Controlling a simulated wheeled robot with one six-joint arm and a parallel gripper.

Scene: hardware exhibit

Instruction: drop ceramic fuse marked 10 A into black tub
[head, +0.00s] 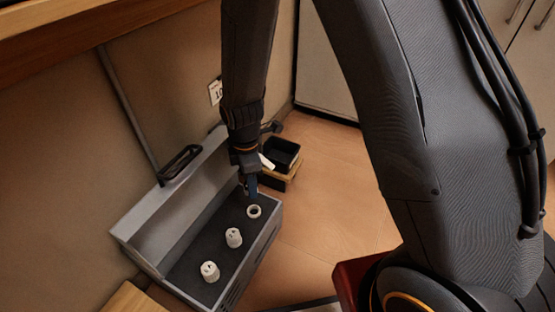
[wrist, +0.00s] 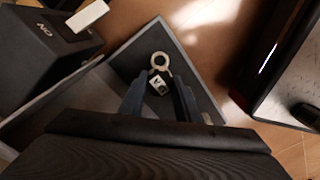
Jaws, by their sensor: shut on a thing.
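My gripper (head: 252,192) reaches down into the grey open case (head: 262,238), at its far end. In the wrist view its two dark fingers (wrist: 160,95) are shut on a small white ceramic fuse (wrist: 158,87) with a dark marking that I cannot read. The fingers hide this fuse in the head view. I cannot tell whether it touches the case floor. A white ring (head: 254,211) lies just by the fingertips and also shows beyond the fuse in the wrist view (wrist: 160,61).
Two other white ceramic fuses stand in the case, one near the middle (head: 233,237) and one at the near end (head: 210,271). The wall is close on the left. The tiled floor (head: 325,200) to the right is clear.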

